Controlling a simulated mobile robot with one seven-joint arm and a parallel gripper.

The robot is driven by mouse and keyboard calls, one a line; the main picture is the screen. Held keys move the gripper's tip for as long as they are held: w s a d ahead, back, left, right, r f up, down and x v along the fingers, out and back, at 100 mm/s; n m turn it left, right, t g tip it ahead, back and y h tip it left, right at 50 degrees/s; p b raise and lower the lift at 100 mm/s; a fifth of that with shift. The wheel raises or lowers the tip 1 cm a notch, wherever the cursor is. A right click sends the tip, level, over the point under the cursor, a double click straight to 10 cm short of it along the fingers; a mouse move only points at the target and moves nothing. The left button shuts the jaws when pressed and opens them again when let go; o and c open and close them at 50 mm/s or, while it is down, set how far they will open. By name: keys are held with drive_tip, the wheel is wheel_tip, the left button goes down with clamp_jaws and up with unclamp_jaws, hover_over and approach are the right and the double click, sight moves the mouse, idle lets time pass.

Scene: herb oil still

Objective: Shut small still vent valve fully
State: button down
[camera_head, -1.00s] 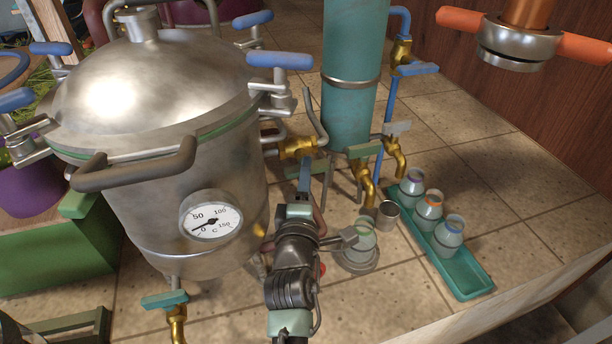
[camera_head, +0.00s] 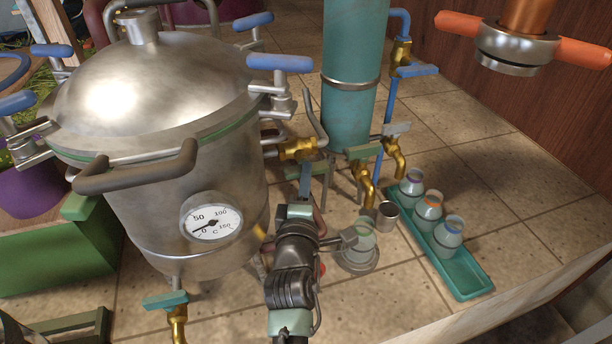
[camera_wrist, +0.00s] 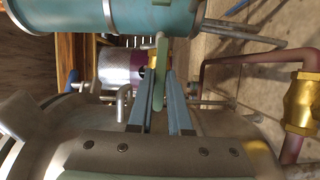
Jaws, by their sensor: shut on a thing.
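A small brass valve (camera_head: 298,149) sits on a pipe at the right side of the steel still (camera_head: 190,150). A flat green lever (camera_head: 319,168) shows just below it; I take it as this valve's handle, though the joint is partly hidden. My gripper (camera_head: 305,178) points up at the lever from below, its blue fingers on it. In the wrist view, the green lever (camera_wrist: 160,72) stands between the two fingers of my gripper (camera_wrist: 163,80), which are shut on it. I cannot tell whether the valve is fully closed.
A teal column (camera_head: 350,100) stands just behind and right of the lever. Brass taps (camera_head: 366,185) and a glass jar (camera_head: 364,240) are close to my arm's right. A green tray (camera_head: 465,280) holds jars farther right. The still's gauge (camera_head: 212,222) is at left.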

drive_tip(key=m+g+y+p, duration=0.1)
drive_tip(key=m+p, duration=0.1)
drive_tip(key=m, duration=0.2)
drive_tip(key=m+g+y+p, duration=0.2)
drive_tip(key=m+p, duration=0.1)
drive_tip(key=m, duration=0.2)
drive_tip(key=d+m+g+y+p, duration=0.1)
drive_tip(key=m+y+p, duration=0.1)
drive_tip(key=m, duration=0.2)
drive_tip(key=shift+w+r+g+p, duration=0.1)
drive_tip(key=shift+r+g+p, duration=0.2)
drive_tip(key=shift+r+g, duration=0.1)
drive_tip(key=shift+a+m+y, duration=0.1)
drive_tip(key=shift+m+y, duration=0.2)
idle(0.3)
drive_tip(key=c, duration=0.8)
unclamp_jaws()
drive_tip(key=shift+c, duration=0.2)
